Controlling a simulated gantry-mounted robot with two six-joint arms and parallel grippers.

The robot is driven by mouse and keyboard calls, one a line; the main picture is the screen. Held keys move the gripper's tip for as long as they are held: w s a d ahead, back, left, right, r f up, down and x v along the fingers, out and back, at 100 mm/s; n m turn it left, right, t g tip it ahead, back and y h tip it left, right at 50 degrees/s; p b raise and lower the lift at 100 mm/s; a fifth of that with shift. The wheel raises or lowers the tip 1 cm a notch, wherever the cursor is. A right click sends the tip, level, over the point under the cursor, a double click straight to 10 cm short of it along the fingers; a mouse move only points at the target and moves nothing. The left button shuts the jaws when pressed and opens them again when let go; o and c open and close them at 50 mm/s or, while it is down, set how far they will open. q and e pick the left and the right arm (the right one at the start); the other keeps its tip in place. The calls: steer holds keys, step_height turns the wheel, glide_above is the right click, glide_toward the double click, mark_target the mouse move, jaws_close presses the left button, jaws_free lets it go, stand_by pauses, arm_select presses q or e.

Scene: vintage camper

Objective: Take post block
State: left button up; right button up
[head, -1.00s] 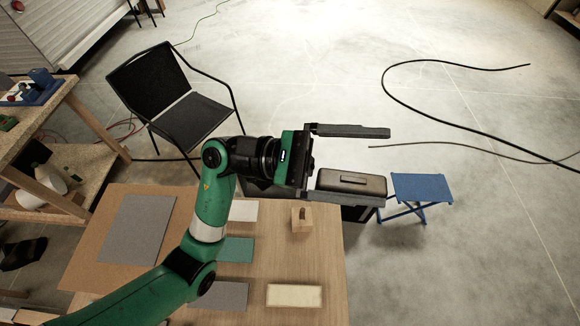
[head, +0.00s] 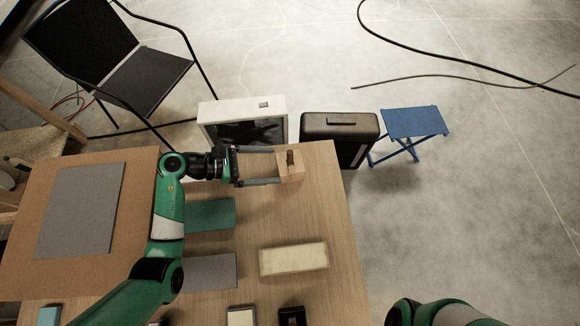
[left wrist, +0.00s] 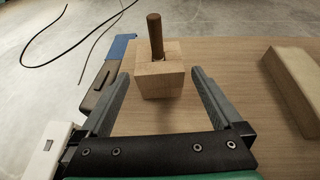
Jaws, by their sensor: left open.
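The post block is a pale wooden block (head: 291,170) with a short dark brown post standing up from its top. It sits near the table's far right edge. It also shows upright in the left wrist view (left wrist: 160,80), between and just beyond the finger ends. My left gripper (head: 277,166) is open, with its fingers pointing right at the block. The fingertips are at the block's near side in the head view; I cannot tell whether they touch it. My right gripper is not in view; only a green part of my right arm shows at the bottom.
A cream block (head: 293,259) lies on the wooden table (head: 310,215). Green (head: 211,214) and grey (head: 209,271) flat pieces lie nearer my arm. A black case (head: 340,125), a white box (head: 243,107) and a blue stool (head: 414,122) stand beyond the table edge.

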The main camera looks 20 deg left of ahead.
mark_target(290, 163)
arm_select(q)
steer(key=b+x, duration=0.1)
steer(key=x, duration=0.6)
steer(key=shift+w+r, duration=0.1)
steer(key=shift+r, duration=0.15)
steer(key=c, duration=1.2)
steer(key=shift+c, duration=0.2)
steer(key=shift+r, duration=0.55)
step_height(290, 163, up, 3)
steer(key=shift+f+p, duration=0.1)
steer(key=shift+p, duration=0.7)
steer(key=s+d+r+p, duration=0.4)
steer(key=s+r, duration=0.5)
steer(key=s, duration=0.4)
steer(key=shift+d+p, duration=0.2)
steer(key=shift+p, duration=0.25)
